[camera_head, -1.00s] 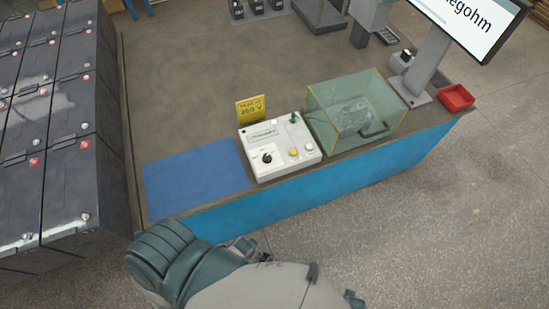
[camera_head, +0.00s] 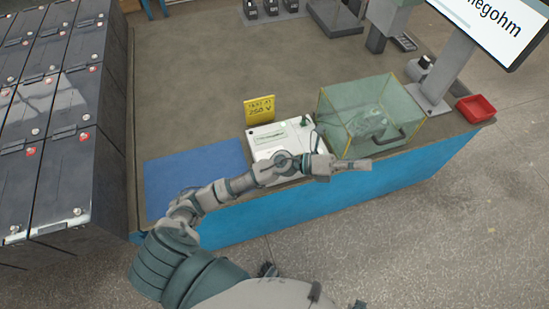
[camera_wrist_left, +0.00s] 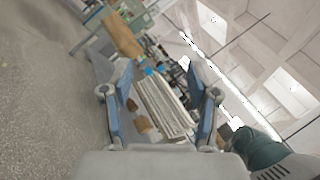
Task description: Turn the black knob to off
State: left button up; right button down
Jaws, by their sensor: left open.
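The white tester box (camera_head: 263,135) sits at the front edge of the workbench. My left arm crosses in front of it in the head view and hides its lower part, so the black knob is out of sight. My left gripper (camera_head: 345,164) is at the right of the box, in front of the clear case, pointing right. In the left wrist view the left gripper (camera_wrist_left: 163,85) has its two blue-padded fingers apart, with nothing held between them. The wrist view does not show the knob. My right gripper is in neither view.
A yellow sign (camera_head: 259,109) stands behind the tester. A clear case (camera_head: 370,110) stands right of it, then a red tray (camera_head: 476,108) and a screen (camera_head: 480,25). A blue mat (camera_head: 190,175) lies left. Battery rows (camera_head: 60,150) stand at far left.

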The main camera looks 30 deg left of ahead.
pick_arm(q)
jog(key=w+a+f+m+g+y, duration=0.1)
jog(key=a+f+m+g+y, duration=0.55)
jog(key=f+m+y, duration=0.35)
jog(key=w+a+y, duration=0.3)
jog(key=a+y, duration=0.7)
jog(key=a, duration=1.3)
jog(key=shift+g, duration=0.45)
jog(key=f, duration=1.1)
jog(key=d+f, duration=0.1)
jog(key=f, duration=0.5)
jog(key=shift+b, duration=0.4)
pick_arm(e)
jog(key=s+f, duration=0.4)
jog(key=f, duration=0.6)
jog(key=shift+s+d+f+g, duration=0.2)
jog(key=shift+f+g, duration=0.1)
pick_arm(q)
jog(key=shift+r, duration=0.1)
grip_shut()
